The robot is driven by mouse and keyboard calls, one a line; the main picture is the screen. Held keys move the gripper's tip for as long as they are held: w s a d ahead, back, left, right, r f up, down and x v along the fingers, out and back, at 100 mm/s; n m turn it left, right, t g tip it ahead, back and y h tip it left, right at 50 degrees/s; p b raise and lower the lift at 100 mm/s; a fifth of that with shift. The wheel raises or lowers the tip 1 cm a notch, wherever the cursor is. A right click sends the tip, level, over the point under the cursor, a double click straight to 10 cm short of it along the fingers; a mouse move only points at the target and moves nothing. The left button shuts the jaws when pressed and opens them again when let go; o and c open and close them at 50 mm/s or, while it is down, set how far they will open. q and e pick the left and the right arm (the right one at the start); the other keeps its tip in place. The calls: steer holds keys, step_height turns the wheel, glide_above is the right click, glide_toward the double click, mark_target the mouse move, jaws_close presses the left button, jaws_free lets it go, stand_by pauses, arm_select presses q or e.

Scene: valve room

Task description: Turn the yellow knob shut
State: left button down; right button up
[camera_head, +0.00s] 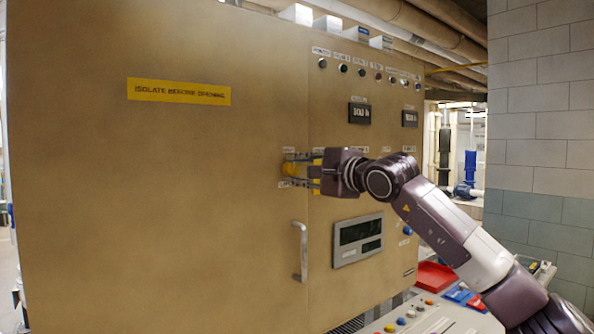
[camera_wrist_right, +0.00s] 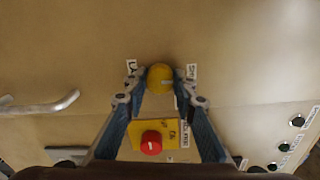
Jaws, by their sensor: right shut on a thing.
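The yellow knob (camera_head: 289,169) sits on the front of the tan cabinet, mostly hidden by my gripper in the head view. In the wrist view the round yellow knob (camera_wrist_right: 160,77) lies between the fingertips, with a small pale mark on its face. My right gripper (camera_head: 291,170) reaches it from the right and is shut on it. The same gripper (camera_wrist_right: 160,84) shows in the wrist view with one finger on each side of the knob. Small labels stand beside both fingertips; their full wording is hidden. My left gripper is out of view.
A red knob (camera_wrist_right: 151,142) on a yellow plate sits close by, between the fingers in the wrist view. A cabinet handle (camera_head: 301,251) and a display panel (camera_head: 357,239) are below my gripper. A console with coloured buttons (camera_head: 411,314) and a red tray (camera_head: 435,276) stand lower right.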

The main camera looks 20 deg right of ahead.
steer(key=o, duration=1.2)
steer(key=shift+c, duration=0.2)
steer(key=v, duration=1.2)
